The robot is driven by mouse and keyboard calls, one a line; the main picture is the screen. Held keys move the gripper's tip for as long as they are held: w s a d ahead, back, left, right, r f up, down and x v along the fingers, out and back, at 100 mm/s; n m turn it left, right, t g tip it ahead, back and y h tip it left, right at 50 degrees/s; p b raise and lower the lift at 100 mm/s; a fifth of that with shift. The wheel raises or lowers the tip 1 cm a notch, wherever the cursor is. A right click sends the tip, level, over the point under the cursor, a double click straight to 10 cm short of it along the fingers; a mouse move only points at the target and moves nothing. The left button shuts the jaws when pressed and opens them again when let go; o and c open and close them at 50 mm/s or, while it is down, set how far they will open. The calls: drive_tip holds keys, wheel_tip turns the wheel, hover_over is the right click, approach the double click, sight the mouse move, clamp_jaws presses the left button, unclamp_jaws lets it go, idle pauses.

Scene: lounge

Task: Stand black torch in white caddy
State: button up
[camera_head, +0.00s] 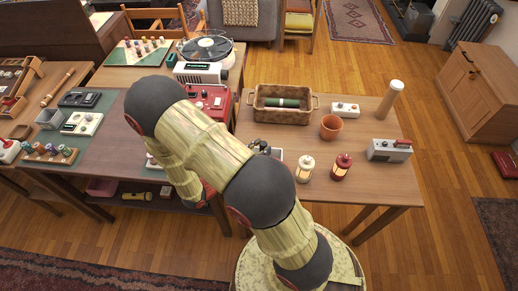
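I cannot clearly make out a black torch. A dark cylinder with a yellowish end (135,196) lies on the low shelf under the left table, but it is too small to identify. My arm crosses the middle of the picture and covers part of the tables. My gripper does not show, so its state and anything in it are hidden.
The right table (352,203) holds a wicker basket (283,116) with a dark green cylinder, an orange pot (331,127), two small lanterns, a tan upright cylinder (389,99) and a grey device (389,150).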

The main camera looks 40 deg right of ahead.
drive_tip(key=shift+o, duration=0.9)
drive_tip(key=w+a, duration=0.1)
drive_tip(key=a, duration=1.1)
drive_tip(key=shift+f, duration=0.2)
